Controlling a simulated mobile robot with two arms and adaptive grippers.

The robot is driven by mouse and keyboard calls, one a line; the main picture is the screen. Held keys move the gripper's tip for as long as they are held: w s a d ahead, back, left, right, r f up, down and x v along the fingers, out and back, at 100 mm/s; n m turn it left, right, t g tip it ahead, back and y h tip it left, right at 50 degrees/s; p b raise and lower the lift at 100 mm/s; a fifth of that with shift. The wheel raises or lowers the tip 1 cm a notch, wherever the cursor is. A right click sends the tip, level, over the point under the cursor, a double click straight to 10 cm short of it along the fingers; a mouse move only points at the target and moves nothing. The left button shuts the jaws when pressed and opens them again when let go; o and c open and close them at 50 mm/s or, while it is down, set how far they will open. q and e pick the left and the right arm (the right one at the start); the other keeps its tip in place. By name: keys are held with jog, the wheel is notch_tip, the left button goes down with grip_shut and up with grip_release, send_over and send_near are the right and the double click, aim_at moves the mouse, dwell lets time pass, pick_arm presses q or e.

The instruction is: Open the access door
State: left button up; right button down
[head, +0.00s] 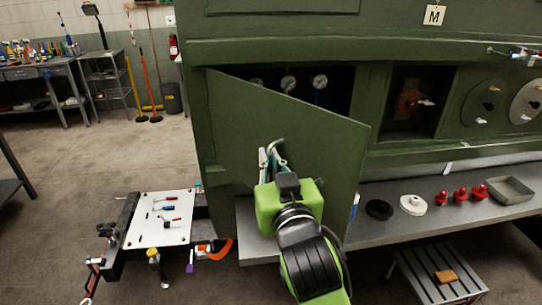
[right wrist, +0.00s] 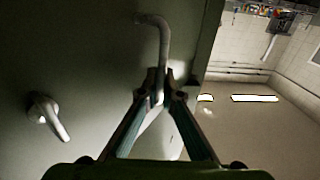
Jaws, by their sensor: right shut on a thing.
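The green access door (head: 300,135) stands partly open on the green fuselage, tilted across its opening, with dark space and gauges (head: 288,82) showing above its top edge. My right gripper (head: 273,152) is at the door's outer face, shut on the bent metal door handle (head: 277,144). In the right wrist view the fingertips (right wrist: 161,85) close around the lower part of this handle (right wrist: 162,40). A second bent handle (right wrist: 47,115) shows on the door to the left. My left gripper is not in view.
A grey shelf (head: 450,200) along the fuselage holds a black disc, a white flanged part, red parts and a grey tray (head: 511,189). A small step stool (head: 440,275) stands below right.

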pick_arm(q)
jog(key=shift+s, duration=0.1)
pick_arm(e)
jog(key=shift+d, duration=0.1)
jog(key=c, duration=2.5)
grip_release()
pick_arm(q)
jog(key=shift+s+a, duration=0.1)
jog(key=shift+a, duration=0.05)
pick_arm(e)
jog(key=s+d, duration=0.1)
jog(key=s, duration=0.6)
jog(key=shift+s, duration=0.2)
jog(key=shift+c, duration=0.5)
